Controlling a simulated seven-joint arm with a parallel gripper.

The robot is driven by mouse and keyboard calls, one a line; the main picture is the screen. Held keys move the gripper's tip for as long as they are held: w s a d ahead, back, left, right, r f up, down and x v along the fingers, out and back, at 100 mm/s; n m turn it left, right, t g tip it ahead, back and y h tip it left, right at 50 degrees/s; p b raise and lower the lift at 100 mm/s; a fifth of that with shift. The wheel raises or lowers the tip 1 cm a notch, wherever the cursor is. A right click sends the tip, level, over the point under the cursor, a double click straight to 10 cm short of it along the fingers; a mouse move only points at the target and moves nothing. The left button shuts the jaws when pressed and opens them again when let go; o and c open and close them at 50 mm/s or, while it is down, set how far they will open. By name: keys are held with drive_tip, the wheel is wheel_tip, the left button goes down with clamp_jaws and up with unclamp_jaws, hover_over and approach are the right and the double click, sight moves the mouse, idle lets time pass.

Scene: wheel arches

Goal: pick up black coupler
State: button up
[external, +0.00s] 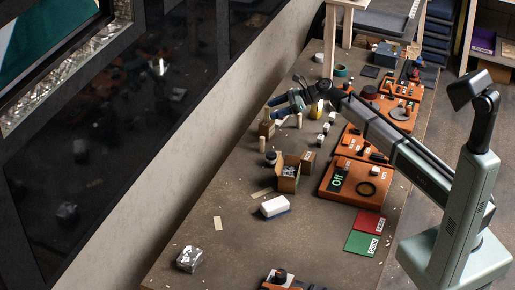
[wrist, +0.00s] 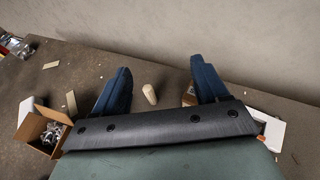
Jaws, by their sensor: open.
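My gripper (external: 277,106) is open and empty, held over the far left part of the bench in the external view. Its two blue fingers stand wide apart in the wrist view (wrist: 160,76). A beige cylinder (wrist: 150,94) shows between and below them. I cannot tell for certain which thing is the black coupler. A small dark round piece (external: 271,158) sits beside the open carton, and a black ring (external: 367,188) lies on an orange board. Neither is near the fingers. The area below my gripper is partly hidden by the fingers and palm.
An open carton (external: 288,183) holds metallic parts; a carton also shows in the wrist view (wrist: 33,128). A white block (external: 274,206), red card (external: 369,223) and green card (external: 361,243) lie nearer. Orange boards (external: 345,193) line the right. A wall (external: 190,150) borders the left. The front middle is mostly clear.

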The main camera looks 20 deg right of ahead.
drive_tip(key=s+a+r+n+g+h, duration=0.1)
drive_tip(key=s+a+r+n, duration=0.2)
drive_tip(key=a, duration=0.6)
drive_tip(key=s+a+r+n+g+h, duration=0.1)
drive_tip(key=s+a+r+n+g, duration=0.1)
drive_tip(key=s+a, duration=0.6)
drive_tip(key=n+g+h, duration=0.1)
drive_tip(key=n+h, duration=0.2)
drive_tip(key=h, duration=0.8)
hover_over(272, 154)
wheel_tip(272, 154, down, 6)
drive_tip(key=f, duration=0.7)
drive_tip(key=shift+w+d+f, duration=0.1)
drive_tip(key=shift+d+f, duration=0.2)
drive_tip(key=shift+d, duration=0.1)
drive_tip(key=shift+a+f, duration=0.2)
drive_tip(key=shift+f, duration=1.15)
drive_tip(key=shift+a+f, duration=0.2)
drive_tip(key=shift+f, duration=1.15)
drive_tip(key=shift+c, duration=0.2)
